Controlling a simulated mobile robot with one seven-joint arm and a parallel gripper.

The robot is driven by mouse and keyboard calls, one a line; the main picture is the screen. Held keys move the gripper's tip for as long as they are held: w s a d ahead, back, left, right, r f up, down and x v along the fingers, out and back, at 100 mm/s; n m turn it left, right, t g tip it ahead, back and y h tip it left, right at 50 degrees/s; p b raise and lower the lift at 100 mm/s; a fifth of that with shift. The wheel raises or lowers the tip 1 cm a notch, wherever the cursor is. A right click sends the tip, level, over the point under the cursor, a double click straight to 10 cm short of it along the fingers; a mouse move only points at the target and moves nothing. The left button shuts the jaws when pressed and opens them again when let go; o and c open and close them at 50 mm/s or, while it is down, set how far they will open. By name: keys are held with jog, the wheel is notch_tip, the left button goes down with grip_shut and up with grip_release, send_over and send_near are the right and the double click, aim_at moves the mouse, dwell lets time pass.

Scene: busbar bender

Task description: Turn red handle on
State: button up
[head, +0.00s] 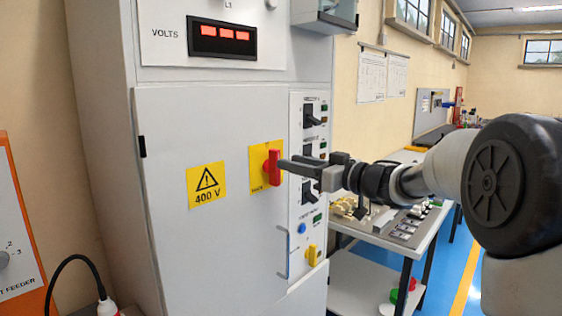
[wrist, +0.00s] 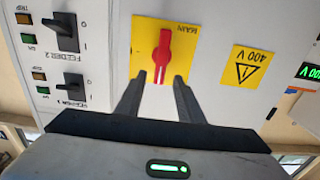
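The red handle (head: 273,168) is a rotary switch on a yellow plate (head: 258,181) on the grey cabinet door. It stands upright, its long axis vertical. In the wrist view the handle (wrist: 162,55) is also vertical, on the yellow plate marked MAIN (wrist: 185,30), with the picture upside down. My gripper (head: 284,166) is at the handle's right side in the head view. In the wrist view my gripper (wrist: 157,82) is open, with one fingertip on each side of the handle's near end and gaps showing. Whether the tips touch the door cannot be told.
A 400 V warning sign (head: 206,185) is left of the handle. A panel of black feeder switches (head: 310,115) is close on the right. A workbench (head: 400,235) with parts stands at right.

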jog(key=x, duration=0.5)
grip_shut()
